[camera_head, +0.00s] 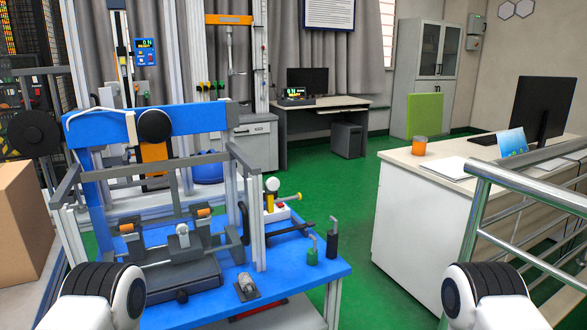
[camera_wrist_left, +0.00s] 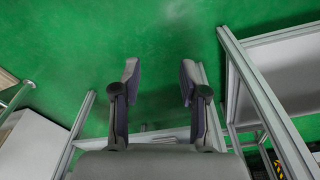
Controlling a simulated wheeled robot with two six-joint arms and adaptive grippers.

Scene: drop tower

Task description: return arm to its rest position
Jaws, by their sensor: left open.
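My left gripper (camera_wrist_left: 159,75) shows in the left wrist view. Its two dark fingers with grey tips are apart, and the gap between them is empty, with green floor (camera_wrist_left: 158,40) behind it. In the head view only white and black links of my two arms show, at the bottom left and bottom right. Neither gripper is visible there. My right gripper is in no view.
A blue table (camera_head: 285,262) carries a drop tower rig (camera_head: 180,230) in front. Metal railings (camera_head: 500,190) and a white desk (camera_head: 415,215) stand right. Aluminium frame bars (camera_wrist_left: 262,100) lie right of the left gripper in the wrist view. A cardboard box (camera_head: 22,225) stands left.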

